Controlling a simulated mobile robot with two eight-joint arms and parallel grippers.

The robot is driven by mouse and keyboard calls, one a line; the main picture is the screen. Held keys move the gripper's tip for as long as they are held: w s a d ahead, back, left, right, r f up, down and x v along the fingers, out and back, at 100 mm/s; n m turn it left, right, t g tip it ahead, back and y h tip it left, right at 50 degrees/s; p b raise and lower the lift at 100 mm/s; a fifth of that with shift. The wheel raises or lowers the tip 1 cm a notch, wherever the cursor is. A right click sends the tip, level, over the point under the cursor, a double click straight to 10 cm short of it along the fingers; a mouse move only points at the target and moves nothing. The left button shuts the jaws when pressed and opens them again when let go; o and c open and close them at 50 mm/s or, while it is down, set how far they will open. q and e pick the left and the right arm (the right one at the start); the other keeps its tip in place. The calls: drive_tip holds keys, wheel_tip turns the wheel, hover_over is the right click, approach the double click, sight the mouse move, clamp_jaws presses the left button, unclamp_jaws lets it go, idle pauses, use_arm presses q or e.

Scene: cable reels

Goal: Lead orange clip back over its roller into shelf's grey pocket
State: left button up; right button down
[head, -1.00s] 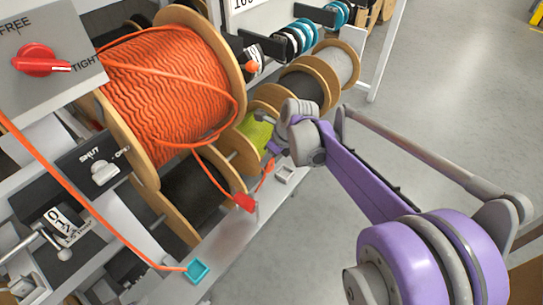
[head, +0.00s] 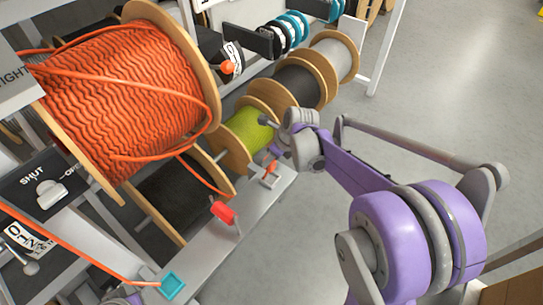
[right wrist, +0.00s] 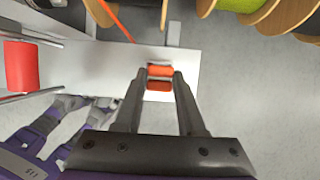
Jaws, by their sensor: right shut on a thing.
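The orange clip (right wrist: 159,86) is between the fingertips of my right gripper (right wrist: 158,78) in the right wrist view. It is at the grey pocket (head: 268,182) on the white shelf; I cannot tell how deep it sits. In the head view the clip (head: 270,168) shows small, partly hidden by my right gripper (head: 275,158). The red roller (head: 224,212) stands on the shelf nearer me. An orange cable runs down from the big reel towards it; I cannot tell whether it lies over the roller. Part of my left arm shows at the lower left.
The large orange reel (head: 130,95) fills the upper left. A dark reel (head: 180,195), a lime reel (head: 245,130) and others stand behind the shelf. The floor right is clear.

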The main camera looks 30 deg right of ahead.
sight(274, 168)
use_arm(q)
drive_tip(key=shift+s+f+b, duration=0.3)
drive_tip(key=shift+f+b, duration=0.35)
drive_tip(key=shift+f, duration=0.2)
drive_tip(key=shift+s+f+b, duration=0.25)
drive_tip(key=shift+f+b, duration=0.4)
drive_tip(key=shift+f, duration=0.25)
drive_tip(key=shift+s+f+b, duration=0.3)
drive_tip(key=shift+f+b, duration=0.35)
drive_tip(key=shift+f, duration=0.2)
use_arm(e)
drive_tip(key=shift+f, duration=3.4)
drive_tip(key=shift+c, duration=2.1)
unclamp_jaws()
use_arm(q)
drive_tip(key=shift+w+r+p, duration=0.15)
drive_tip(key=shift+r+p, duration=0.3)
drive_tip(key=shift+r, duration=0.1)
use_arm(e)
drive_tip(key=v, duration=1.1)
